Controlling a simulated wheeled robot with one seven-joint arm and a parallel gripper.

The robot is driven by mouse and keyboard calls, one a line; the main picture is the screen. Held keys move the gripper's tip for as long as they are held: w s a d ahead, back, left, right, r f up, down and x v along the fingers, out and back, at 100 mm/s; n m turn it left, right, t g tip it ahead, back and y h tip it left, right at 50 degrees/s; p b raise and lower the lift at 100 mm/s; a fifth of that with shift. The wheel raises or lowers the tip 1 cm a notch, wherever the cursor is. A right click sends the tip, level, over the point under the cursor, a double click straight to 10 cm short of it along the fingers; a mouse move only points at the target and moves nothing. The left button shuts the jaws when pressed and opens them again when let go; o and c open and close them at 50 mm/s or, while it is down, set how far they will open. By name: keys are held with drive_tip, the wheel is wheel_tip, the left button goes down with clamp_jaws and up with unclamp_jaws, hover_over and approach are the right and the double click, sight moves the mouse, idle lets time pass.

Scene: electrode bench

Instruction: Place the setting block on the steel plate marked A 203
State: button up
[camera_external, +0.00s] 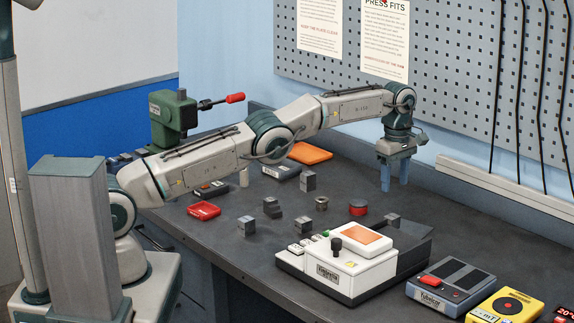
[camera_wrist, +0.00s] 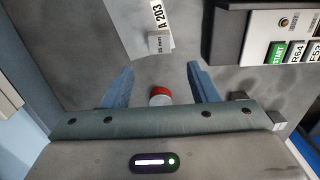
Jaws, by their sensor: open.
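In the wrist view, a light plate marked A 203 (camera_wrist: 128,22) shows at the top, cut off by the frame edge. A small grey block (camera_wrist: 160,44) with a printed mm label overlaps its near end; I cannot tell whether it rests on the plate or beside it. I cannot tell which block is the setting block. My gripper (camera_external: 393,183) is open and empty, pointing down above the bench.
Several grey metal blocks stand on the bench, including a taller one (camera_external: 308,181), a stepped one (camera_external: 272,207) and another (camera_external: 247,227). A white machine (camera_external: 345,272) with an orange panel stands at the front. A pegboard wall (camera_external: 450,90) rises behind.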

drive_tip(key=shift+r, duration=0.65)
